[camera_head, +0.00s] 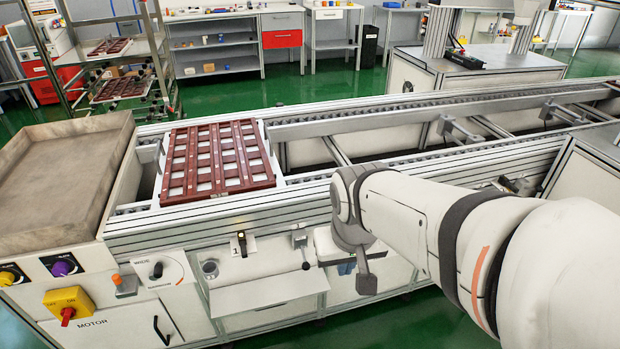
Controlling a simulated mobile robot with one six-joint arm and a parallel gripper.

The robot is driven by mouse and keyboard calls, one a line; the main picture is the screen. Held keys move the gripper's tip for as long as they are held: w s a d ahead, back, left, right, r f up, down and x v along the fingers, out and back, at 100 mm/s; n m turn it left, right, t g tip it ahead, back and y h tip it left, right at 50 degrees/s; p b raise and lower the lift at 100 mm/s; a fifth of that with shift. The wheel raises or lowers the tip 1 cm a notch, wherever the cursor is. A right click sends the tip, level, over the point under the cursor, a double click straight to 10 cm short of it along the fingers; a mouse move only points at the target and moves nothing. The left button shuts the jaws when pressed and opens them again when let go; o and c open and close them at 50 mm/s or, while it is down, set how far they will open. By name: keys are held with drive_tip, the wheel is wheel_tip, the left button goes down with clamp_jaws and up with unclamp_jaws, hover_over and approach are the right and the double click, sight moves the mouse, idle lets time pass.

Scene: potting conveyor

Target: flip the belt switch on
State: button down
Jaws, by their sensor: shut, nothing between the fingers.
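No label that I can read says belt. On the conveyor's front panel, a small black and yellow switch (241,243) sits beside a white label marked 1. To its right is a grey lever (301,247) with a dark knob hanging down. At the lower left, a yellow rotary switch (68,304) with a red handle sits above the word MOTOR. My gripper (366,284) is shut and empty, a dark grey shape pointing down in front of the panel. It is right of the lever and apart from it in the picture. My wrist hides part of the panel behind.
A brown slotted tray (218,192) lies on the conveyor (400,150). A beige bin (60,180) stands at the left end. The panel also carries a purple knob (62,267), an orange button (124,283) and a black dial (156,270). A shelf (265,292) juts out below the switch.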

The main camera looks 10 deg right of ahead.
drive_tip(key=w+d+f+m+t+h+b, duration=0.35)
drive_tip(key=w+d+f+m+b, duration=0.45)
drive_tip(key=d+f, duration=0.3)
drive_tip(key=w+d+f+m+t+y+b, duration=0.2)
drive_tip(key=f+m+b, duration=0.2)
drive_tip(key=f+b, duration=0.2)
drive_tip(key=w+d+f+m+t+y+b, duration=0.2)
drive_tip(key=f+m+t+b, duration=0.1)
drive_tip(key=f+b, duration=0.4)
drive_tip(key=shift+w+d+f+m, duration=0.2)
drive_tip(key=shift+w+f+m, duration=0.15)
drive_tip(key=shift+f+m, duration=0.45)
drive_tip(key=shift+w+r+y+p, duration=0.15)
drive_tip(key=shift+y+p, duration=0.1)
drive_tip(key=shift+p, duration=0.2)
